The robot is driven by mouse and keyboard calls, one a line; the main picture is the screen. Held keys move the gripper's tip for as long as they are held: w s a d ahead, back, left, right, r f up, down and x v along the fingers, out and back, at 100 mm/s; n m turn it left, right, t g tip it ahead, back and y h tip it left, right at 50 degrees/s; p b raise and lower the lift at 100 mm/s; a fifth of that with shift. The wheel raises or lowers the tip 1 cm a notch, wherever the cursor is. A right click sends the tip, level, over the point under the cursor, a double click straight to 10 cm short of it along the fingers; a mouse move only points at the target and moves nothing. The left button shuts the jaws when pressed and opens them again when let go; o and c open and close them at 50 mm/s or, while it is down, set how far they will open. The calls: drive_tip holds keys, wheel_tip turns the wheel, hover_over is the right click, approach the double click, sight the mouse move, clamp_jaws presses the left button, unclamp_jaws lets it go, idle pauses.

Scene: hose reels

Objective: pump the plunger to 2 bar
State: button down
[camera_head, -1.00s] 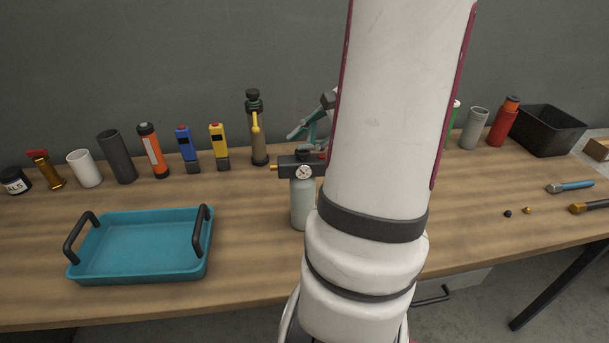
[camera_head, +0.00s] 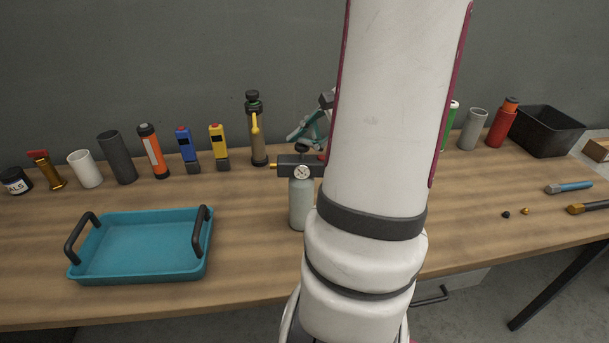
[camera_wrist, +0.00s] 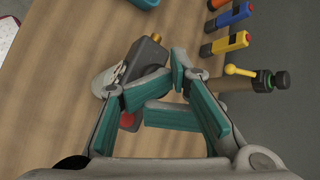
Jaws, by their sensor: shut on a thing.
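The pump bottle (camera_head: 300,205) stands upright on the bench, a pale grey-green body with a dark head, a brass nozzle and a round white gauge (camera_head: 301,172). The gauge reading is too small to make out. The plunger's black knob (camera_head: 302,148) shows above the head. My gripper (camera_head: 308,128), with teal pads, is over the bottle, partly hidden behind my arm. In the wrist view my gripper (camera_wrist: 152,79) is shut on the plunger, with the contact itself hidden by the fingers. The bottle's dark head (camera_wrist: 140,58) lies just beyond the fingers.
A teal tray (camera_head: 140,270) stands to the left. A brass cylinder with a yellow handle (camera_head: 257,135) stands close behind the bottle. Several tubes and tools line the back. A black bin (camera_head: 548,130) is at right. The bench between tray and bottle is clear.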

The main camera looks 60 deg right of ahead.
sight(303, 145)
drive_tip(key=shift+r+p, duration=2.1)
drive_tip(key=shift+r, duration=0.95)
drive_tip(key=shift+a, duration=0.15)
drive_tip(key=s+a+r+n+g+h, duration=0.1)
drive_tip(key=a+r+n, duration=0.1)
drive_tip(key=a+n, duration=0.5)
drive_tip(key=s+a+r+n+g+h, duration=0.1)
drive_tip(key=s+a+r+n, duration=0.1)
drive_tip(key=a+n, duration=0.6)
drive_tip(key=s+a+r+n+g+h, duration=0.1)
drive_tip(key=a+n, duration=0.6)
drive_tip(key=a, duration=0.9)
drive_tip(key=shift+s+r+n, duration=0.3)
drive_tip(key=shift+s+r, duration=0.3)
drive_tip(key=shift+r, duration=0.2)
